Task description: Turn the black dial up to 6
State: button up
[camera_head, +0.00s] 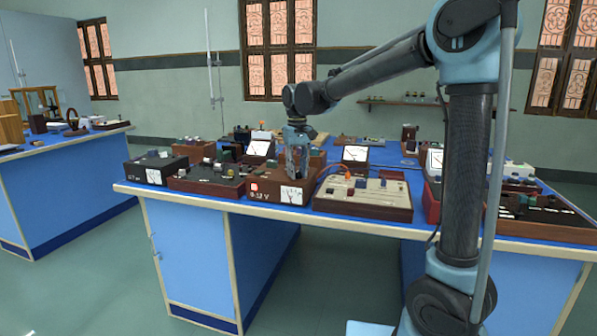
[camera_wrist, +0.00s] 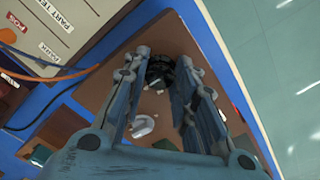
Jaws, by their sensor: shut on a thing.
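The black dial (camera_wrist: 160,70) sits on the brown wooden top of a meter box in the wrist view. My gripper (camera_wrist: 162,82) reaches down over it, with one finger on each side, and is shut on the dial. In the head view my gripper (camera_head: 298,172) points straight down onto the brown box (camera_head: 263,188), which has a white meter and a "0-12 V" label on its front. The dial is hidden behind my fingers in the head view. The number it points to cannot be read in either view.
An instrument panel (camera_head: 363,197) with an orange lead stands just right of the box; it also shows in the wrist view (camera_wrist: 60,35). A red-brown box (camera_head: 207,178) with knobs stands close on the left. More meters crowd the blue bench behind. The floor in front is clear.

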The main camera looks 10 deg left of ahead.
aim_at(297, 172)
jog(key=shift+w+m, duration=0.1)
jog(key=shift+m, duration=1.6)
jog(key=o, duration=1.1)
jog(key=shift+c, duration=0.2)
notch_tip(297, 172, up, 12)
